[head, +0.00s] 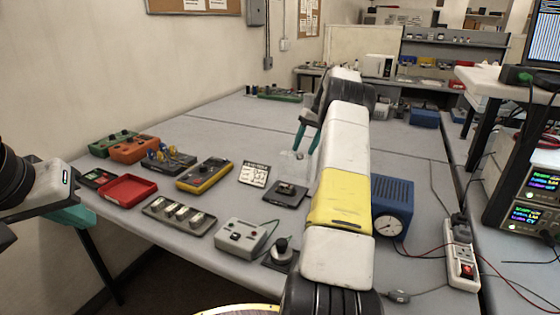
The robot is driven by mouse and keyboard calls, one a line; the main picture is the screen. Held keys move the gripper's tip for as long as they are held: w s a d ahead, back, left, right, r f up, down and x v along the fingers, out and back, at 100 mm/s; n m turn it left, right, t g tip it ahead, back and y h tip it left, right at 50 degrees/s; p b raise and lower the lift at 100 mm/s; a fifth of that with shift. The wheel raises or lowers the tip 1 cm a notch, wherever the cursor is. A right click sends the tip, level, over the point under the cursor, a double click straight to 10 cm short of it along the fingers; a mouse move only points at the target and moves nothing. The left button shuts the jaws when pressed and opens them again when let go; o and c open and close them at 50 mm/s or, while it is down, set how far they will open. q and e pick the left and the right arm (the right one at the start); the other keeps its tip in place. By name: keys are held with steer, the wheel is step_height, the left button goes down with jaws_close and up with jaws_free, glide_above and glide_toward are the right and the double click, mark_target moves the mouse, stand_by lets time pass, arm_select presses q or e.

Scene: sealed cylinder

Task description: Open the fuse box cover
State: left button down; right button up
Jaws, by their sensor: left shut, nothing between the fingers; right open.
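I cannot tell for sure which thing is the fuse box. A small clear, see-through item (290,157) lies on the grey table by my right gripper; it may be a cover, but its shape is hard to make out. My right gripper (305,150) is open, with its teal fingers pointing down at the table beside this item. My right arm crosses the middle of the view and hides part of the table. My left gripper (78,214) is shut and empty at the left, by the table's front left edge.
On the table (205,128) are a red tray (128,190), a yellow meter (205,174), a row of switches (178,215), a white box (241,235), a dark small device (287,192) and a blue gauge box (393,200). A power strip (461,256) lies right.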

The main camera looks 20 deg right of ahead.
steer(key=s+a, duration=0.8)
steer(key=s, duration=0.4)
steer(key=shift+s+r, duration=0.2)
steer(key=shift+r, duration=0.15)
steer(key=shift+a, duration=0.1)
